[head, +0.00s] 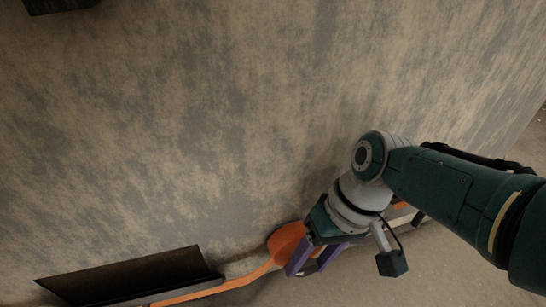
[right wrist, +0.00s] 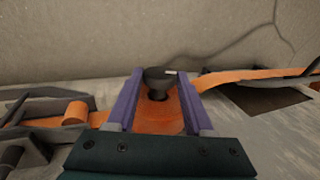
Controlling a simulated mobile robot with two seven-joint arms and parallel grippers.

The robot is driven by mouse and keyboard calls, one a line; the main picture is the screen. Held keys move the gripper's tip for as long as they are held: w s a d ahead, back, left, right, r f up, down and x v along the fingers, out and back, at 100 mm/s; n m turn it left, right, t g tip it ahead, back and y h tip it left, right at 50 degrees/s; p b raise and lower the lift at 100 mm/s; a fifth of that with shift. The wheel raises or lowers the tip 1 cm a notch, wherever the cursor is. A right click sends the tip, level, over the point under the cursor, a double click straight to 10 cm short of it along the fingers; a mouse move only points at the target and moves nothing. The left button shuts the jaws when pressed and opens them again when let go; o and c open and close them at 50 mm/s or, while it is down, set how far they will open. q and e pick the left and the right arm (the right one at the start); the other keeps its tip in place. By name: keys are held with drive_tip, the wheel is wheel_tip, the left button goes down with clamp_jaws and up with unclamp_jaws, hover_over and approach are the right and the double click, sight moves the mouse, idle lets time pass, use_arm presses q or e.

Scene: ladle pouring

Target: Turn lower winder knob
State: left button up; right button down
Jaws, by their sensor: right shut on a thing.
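The winder knob, a small black knob with a pale mark on its rim (right wrist: 161,76), stands above a round orange part (right wrist: 160,115) in the right wrist view. My right gripper (right wrist: 158,90) has its two purple fingers on either side of the knob and is shut on it. In the head view the right gripper (head: 308,264) reaches down beside the orange part (head: 285,239) near the bottom edge; the knob is hidden there. My left gripper is not in view.
An orange strip (head: 210,291) runs left past a dark recess or panel (head: 140,277). In the wrist view, dark brackets with an orange roller (right wrist: 76,112) stand left, and an orange strip (right wrist: 245,75) runs right. A dark block (head: 60,5) is at top left. The mottled surface (head: 200,130) is clear.

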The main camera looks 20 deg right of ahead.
drive_tip(key=shift+d+f+y+b, duration=0.15)
drive_tip(key=shift+d+y+b, duration=0.1)
drive_tip(key=shift+y+b, duration=0.65)
drive_tip(key=shift+y, duration=0.3)
drive_tip(key=shift+c, duration=1.6)
unclamp_jaws()
drive_tip(key=p+v, duration=0.7)
drive_tip(key=v, duration=0.3)
drive_tip(key=shift+p, duration=0.4)
